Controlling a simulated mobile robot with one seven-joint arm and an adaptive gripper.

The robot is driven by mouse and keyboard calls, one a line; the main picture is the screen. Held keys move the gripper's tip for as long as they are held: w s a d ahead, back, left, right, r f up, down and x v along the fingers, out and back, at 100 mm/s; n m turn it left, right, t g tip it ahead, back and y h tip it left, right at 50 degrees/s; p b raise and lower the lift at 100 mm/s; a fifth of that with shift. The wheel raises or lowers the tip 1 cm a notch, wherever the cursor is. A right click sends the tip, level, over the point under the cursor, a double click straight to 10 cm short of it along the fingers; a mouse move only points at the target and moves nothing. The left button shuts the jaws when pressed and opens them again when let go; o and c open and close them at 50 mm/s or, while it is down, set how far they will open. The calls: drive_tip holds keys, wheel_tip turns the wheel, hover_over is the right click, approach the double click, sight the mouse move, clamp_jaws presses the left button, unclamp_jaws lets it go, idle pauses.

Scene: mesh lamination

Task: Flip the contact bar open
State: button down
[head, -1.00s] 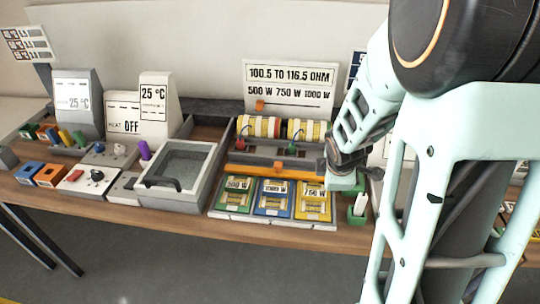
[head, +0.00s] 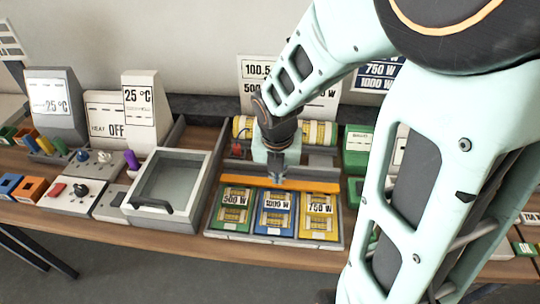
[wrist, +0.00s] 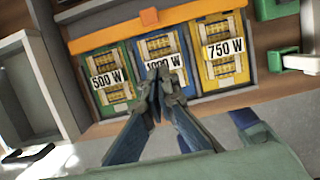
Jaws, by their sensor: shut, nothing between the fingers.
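The contact bar is an orange strip that runs left to right just behind the 500 W, 1000 W and 750 W cards (head: 315,186). It also crosses the top of the wrist view (wrist: 110,38), with a raised orange tab (wrist: 149,17) near its middle. My gripper (head: 277,179) is shut and empty, pointing down near the middle of the bar. In the head view it hides the tab and part of the bar. In the wrist view its fingertips (wrist: 160,72) appear over the 1000 W card, short of the bar. I see no contact with the bar.
The green 500 W card (head: 234,208), blue 1000 W card (head: 275,212) and yellow 750 W card (head: 318,214) lie side by side. A grey basin (head: 171,210) is at left, green boxes (head: 357,142) at right.

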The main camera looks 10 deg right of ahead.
idle(0.3)
drive_tip(key=b, duration=0.3)
hover_over(277, 201)
drive_tip(key=x, duration=0.3)
drive_tip(key=s+x, duration=0.1)
drive_tip(key=x, duration=0.2)
drive_tip(key=s+x, duration=0.1)
drive_tip(key=x, duration=0.2)
drive_tip(key=shift+a+f, duration=0.3)
drive_tip(key=w, duration=0.1)
drive_tip(key=w+d, duration=0.1)
drive_tip(key=w, duration=0.1)
drive_tip(key=shift+f, duration=0.15)
drive_tip(key=shift+w+d+p, duration=0.2)
drive_tip(key=shift+w+p, duration=0.15)
drive_tip(key=shift+w, duration=0.2)
